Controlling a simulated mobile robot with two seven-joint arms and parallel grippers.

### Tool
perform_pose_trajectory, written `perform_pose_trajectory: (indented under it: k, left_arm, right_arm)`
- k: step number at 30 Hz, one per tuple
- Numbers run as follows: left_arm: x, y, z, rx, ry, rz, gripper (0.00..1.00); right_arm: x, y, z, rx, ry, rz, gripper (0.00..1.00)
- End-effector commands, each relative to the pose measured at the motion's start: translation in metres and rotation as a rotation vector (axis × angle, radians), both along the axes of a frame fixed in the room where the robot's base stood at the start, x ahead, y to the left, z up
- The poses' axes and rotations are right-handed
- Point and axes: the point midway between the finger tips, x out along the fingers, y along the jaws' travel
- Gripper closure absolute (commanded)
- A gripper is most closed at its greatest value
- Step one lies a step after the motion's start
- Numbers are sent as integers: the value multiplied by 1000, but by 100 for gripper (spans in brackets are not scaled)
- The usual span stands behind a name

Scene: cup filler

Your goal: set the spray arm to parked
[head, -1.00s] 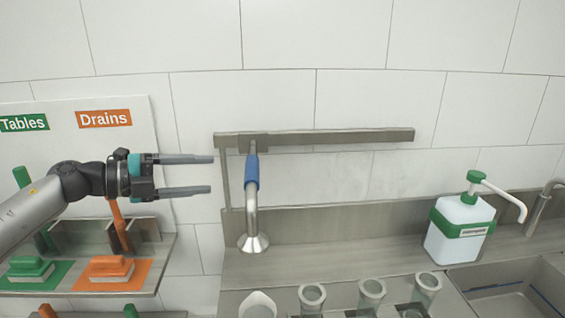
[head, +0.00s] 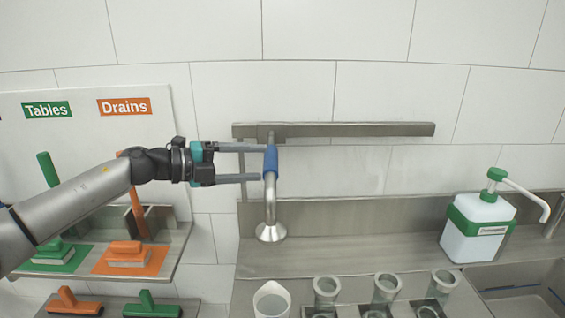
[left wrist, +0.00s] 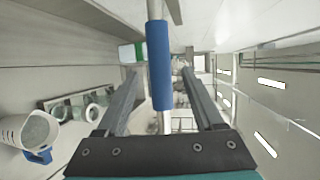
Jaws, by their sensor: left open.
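The spray arm (head: 269,203) is a metal pipe with a blue grip sleeve (head: 270,161) and a flared nozzle (head: 271,232). It hangs from the left part of a horizontal metal rail (head: 350,130) on the wall. My left gripper (head: 262,163) is open, its fingertips at the blue sleeve. In the left wrist view the blue sleeve (left wrist: 158,65) stands between the two open fingers (left wrist: 160,100), near their tips. Whether the fingers touch it I cannot tell. My right gripper is not in view.
A white jug (head: 271,300) and several clear cups (head: 326,291) stand below on the counter. A white and green dispenser (head: 478,228) stands at the right. Brushes, such as an orange one (head: 127,253), lie on shelves at the left. The wall right of the spray arm is clear.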

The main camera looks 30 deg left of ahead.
Motion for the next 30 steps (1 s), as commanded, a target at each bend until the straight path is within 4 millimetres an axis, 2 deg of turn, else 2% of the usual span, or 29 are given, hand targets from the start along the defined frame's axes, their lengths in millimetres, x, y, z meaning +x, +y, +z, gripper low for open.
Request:
perform_pose_trajectory:
  k: [22, 30]
  left_arm:
    - [51, -36, -10, -5, -1, 1, 31]
    - [60, -43, -13, -2, 1, -1, 31]
  right_arm:
    - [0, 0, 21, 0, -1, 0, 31]
    - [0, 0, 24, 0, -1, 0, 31]
